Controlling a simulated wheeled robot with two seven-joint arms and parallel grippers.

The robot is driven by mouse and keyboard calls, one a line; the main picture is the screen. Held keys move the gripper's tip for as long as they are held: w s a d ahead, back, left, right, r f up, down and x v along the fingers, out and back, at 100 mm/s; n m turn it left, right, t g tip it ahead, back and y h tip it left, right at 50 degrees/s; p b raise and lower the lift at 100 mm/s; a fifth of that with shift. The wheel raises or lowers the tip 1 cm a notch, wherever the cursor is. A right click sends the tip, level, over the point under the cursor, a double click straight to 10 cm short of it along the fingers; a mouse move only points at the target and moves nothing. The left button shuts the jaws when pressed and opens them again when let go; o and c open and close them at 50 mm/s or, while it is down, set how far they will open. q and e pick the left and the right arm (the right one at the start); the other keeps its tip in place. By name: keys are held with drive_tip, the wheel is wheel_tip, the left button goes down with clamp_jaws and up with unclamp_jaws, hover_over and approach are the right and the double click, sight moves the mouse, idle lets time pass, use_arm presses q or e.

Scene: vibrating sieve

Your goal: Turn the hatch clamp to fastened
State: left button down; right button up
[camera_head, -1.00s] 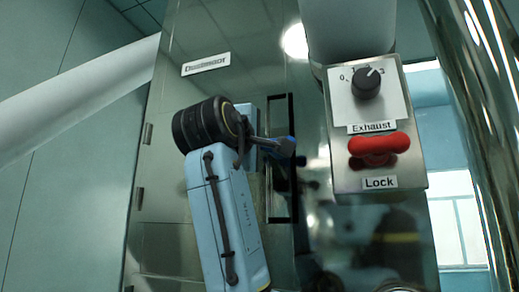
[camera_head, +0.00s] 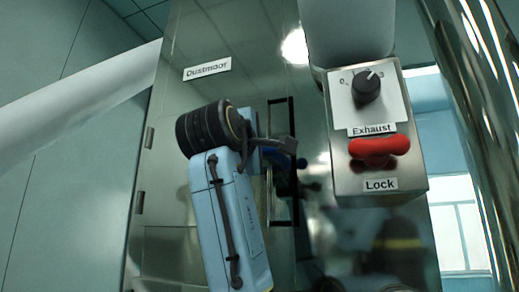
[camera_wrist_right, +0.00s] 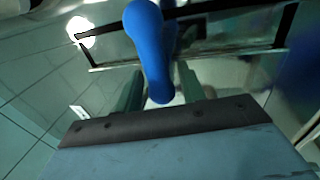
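The blue handle, which looks like the hatch clamp, (camera_wrist_right: 150,40) fills the top middle of the right wrist view. Its lower end lies between the two fingers of my right gripper (camera_wrist_right: 161,90). Narrow gaps seem to show on both sides of it, so the fingers look open around it. In the head view my right gripper (camera_head: 278,145) reaches rightward from the blue-grey wrist. A little of the blue handle (camera_head: 283,160) shows just under the fingers; the rest is hidden. My left gripper is not in view.
A metal control box (camera_head: 347,187) hangs right of my gripper, with a black Exhaust knob (camera_head: 366,87) and a red Lock handle (camera_head: 379,147). A black rectangular frame (camera_head: 281,219) is on the glossy panel behind the gripper. A shiny metal column (camera_head: 462,110) stands at the far right.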

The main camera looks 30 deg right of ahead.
drive_tip(key=shift+s+a+f, duration=0.2)
drive_tip(key=shift+s+a, duration=0.15)
drive_tip(key=shift+a, duration=0.05)
drive_tip(key=b+v, duration=0.4)
drive_tip(key=v, duration=0.8)
drive_tip(key=shift+s+a+f, duration=0.1)
